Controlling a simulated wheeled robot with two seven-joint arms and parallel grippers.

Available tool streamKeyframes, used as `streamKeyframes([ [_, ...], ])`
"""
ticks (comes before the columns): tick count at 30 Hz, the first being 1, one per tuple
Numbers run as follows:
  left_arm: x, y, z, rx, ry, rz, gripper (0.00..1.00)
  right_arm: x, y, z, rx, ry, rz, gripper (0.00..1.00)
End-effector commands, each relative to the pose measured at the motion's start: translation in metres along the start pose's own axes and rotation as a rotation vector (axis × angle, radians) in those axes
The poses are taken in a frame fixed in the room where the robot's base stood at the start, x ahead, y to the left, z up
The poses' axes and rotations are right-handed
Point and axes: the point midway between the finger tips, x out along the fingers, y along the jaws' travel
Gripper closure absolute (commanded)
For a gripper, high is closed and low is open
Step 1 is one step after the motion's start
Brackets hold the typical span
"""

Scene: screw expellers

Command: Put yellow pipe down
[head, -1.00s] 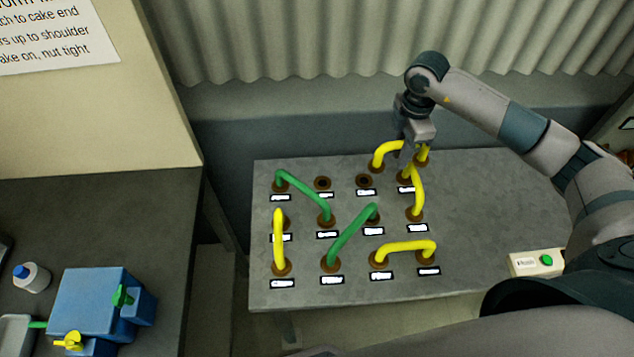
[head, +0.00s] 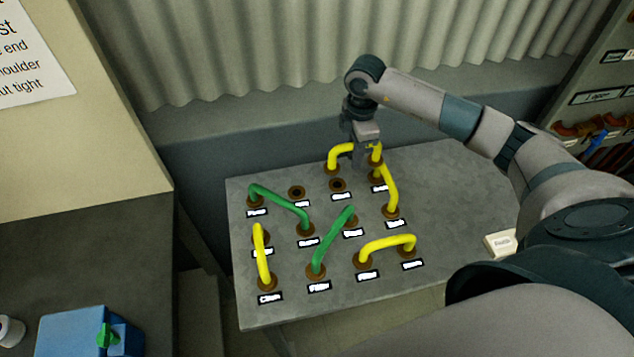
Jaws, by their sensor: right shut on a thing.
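My right gripper (head: 365,155) is over the back of the grey panel table (head: 440,205), shut on a yellow pipe (head: 340,150) at the back row. The pipe's left end meets a brown socket; its right end is partly behind the gripper, so I cannot tell how fully it sits. Other yellow pipes stand at the right (head: 391,190), front right (head: 385,243) and left (head: 262,255) of the panel. Two green pipes, one at the back left (head: 280,205) and one in the middle (head: 332,240), join other sockets. My left gripper is not in view.
Two empty brown sockets (head: 297,193) and (head: 337,185) show near the back. A white box (head: 500,243) sits at the table's right edge. A blue box (head: 75,335) is on the dark bench at lower left. A rack (head: 600,110) stands at the right.

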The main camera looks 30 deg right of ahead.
Motion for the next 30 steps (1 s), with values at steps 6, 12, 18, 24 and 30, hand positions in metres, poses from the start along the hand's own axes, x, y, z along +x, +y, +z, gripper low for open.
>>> streamKeyframes([
  [6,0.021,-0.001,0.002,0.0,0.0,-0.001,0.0,0.029,0.007,-0.041,-0.003,0.002,0.0,1.0],
  [12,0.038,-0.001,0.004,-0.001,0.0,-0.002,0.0,0.049,0.014,-0.076,-0.003,0.002,0.002,1.0],
  [18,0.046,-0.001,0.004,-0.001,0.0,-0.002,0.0,0.058,0.018,-0.094,-0.002,0.001,0.001,1.0],
  [24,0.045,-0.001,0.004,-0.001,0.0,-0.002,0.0,0.058,0.018,-0.095,-0.001,-0.001,0.001,1.0],
  [30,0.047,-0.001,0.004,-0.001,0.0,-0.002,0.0,0.059,0.018,-0.095,-0.001,0.0,0.001,1.0],
])
